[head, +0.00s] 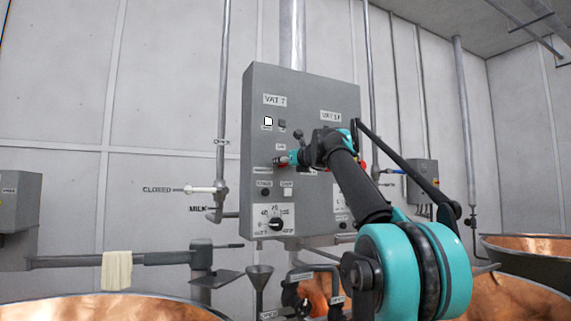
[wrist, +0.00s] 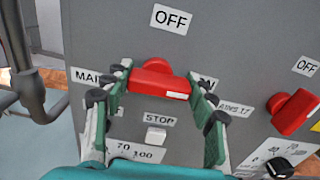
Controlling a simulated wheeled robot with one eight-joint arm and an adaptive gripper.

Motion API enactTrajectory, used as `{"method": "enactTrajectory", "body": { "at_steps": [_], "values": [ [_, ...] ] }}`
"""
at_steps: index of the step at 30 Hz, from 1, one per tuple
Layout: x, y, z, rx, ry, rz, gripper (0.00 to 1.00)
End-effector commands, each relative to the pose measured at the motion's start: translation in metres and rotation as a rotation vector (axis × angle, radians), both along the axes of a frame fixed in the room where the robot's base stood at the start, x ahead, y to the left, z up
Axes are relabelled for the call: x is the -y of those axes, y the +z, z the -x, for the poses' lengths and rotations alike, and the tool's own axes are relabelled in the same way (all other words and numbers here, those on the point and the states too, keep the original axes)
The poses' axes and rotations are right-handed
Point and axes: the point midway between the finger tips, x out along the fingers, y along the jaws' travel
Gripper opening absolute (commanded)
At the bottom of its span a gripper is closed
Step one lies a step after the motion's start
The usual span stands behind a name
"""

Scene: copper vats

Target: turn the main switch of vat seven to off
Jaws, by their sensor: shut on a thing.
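The vat seven main switch is a red handle (wrist: 158,79) on the grey panel, under an OFF label (wrist: 171,18). It lies roughly sideways, slightly tilted, with a white mark near its right end. My gripper (wrist: 160,83) has its green-backed fingers on the left and right ends of the handle, shut on it. The fingers partly cover the MAIN label. In the head view my gripper (head: 285,160) is at the panel under the VAT 7 sign (head: 275,99), hiding most of the switch.
A second red switch (wrist: 292,112) with its own OFF label is to the right. A white STOP button (wrist: 156,137) and a dial scale are below. In the head view, a black dial (head: 276,224) is low on the panel. Pipes and copper vats (head: 110,308) stand around.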

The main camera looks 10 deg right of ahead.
Motion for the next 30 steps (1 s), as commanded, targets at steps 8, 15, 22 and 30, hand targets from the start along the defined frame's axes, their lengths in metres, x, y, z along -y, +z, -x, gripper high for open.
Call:
{"method": "enactTrajectory", "body": {
  "at_steps": [8, 15, 22, 30],
  "values": [
    [-0.0003, 0.0007, 0.0001, 0.052, 0.0, 0.161, 0.27],
    [-0.0009, 0.0014, 0.0003, 0.121, 0.0, 0.373, 0.27],
    [-0.0016, 0.0019, 0.0005, 0.189, 0.0, 0.581, 0.27],
    [-0.0027, 0.0024, 0.0009, 0.268, 0.0, 0.826, 0.27]
  ]
}}
